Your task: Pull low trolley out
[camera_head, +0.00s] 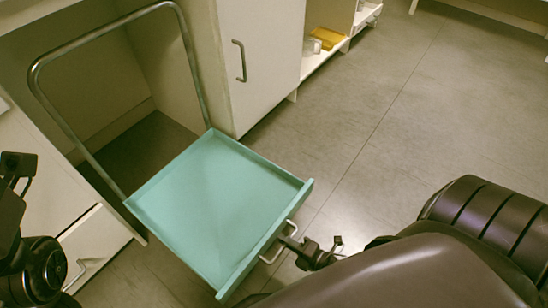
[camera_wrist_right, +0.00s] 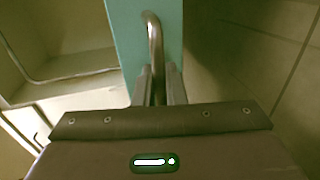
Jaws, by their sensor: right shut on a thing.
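The low trolley (camera_head: 215,200) is a flat turquoise tray with a raised rim and a tall bent metal push bar (camera_head: 185,45) at its far side. It stands partly out of the bay between white cabinets. A metal handle (camera_head: 283,240) is on its near edge. My right gripper (camera_head: 300,246) is shut on this handle; in the right wrist view the fingers (camera_wrist_right: 160,85) close around the handle bar (camera_wrist_right: 153,40). My left gripper (camera_head: 18,170) shows at the left edge, only partly in frame, and its fingers are unclear. The trolley's wheels are hidden.
A white cabinet (camera_head: 260,60) with a metal handle stands right of the bay. A white drawer unit (camera_head: 95,250) stands on the left, close to the trolley's side. A yellow item (camera_head: 327,38) lies on a low shelf. The grey floor (camera_head: 400,120) to the right is clear.

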